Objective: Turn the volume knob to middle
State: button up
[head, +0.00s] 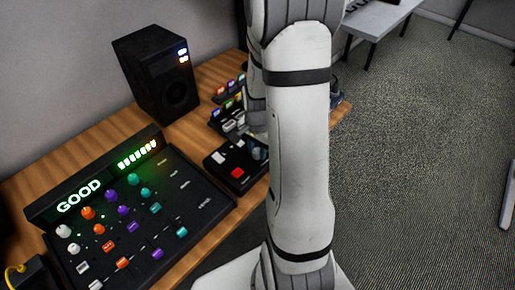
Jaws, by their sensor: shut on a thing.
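A small black control box (222,176) lies on the wooden desk, left of my forearm. It has a red button (237,173) and a pale switch (219,157). My gripper (257,150) is partly hidden behind my white arm, low over the box's right side. It is shut on what seems to be the volume knob there. The knob is mostly covered, so I cannot tell its pointer's direction. A mixer panel (205,208) stands at the left with rows of coloured knobs, a green lit bar display (138,154) and a display reading GOOD (79,196).
A black speaker (157,75) stands at the back of the desk (208,75). Racks with small coloured items (228,105) sit behind the box, close to my arm. Carpeted floor (420,150) is open at the right, with a grey bench (378,18) farther back.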

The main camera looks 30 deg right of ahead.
aim_at(257, 151)
jog(key=shift+m, duration=0.5)
jog(key=o, duration=1)
jog(key=shift+c, duration=0.2)
jog(key=shift+r, duration=0.1)
notch_tip(257, 151, up, 7)
jog(key=shift+w+r, duration=0.1)
jog(key=shift+r, duration=0.2)
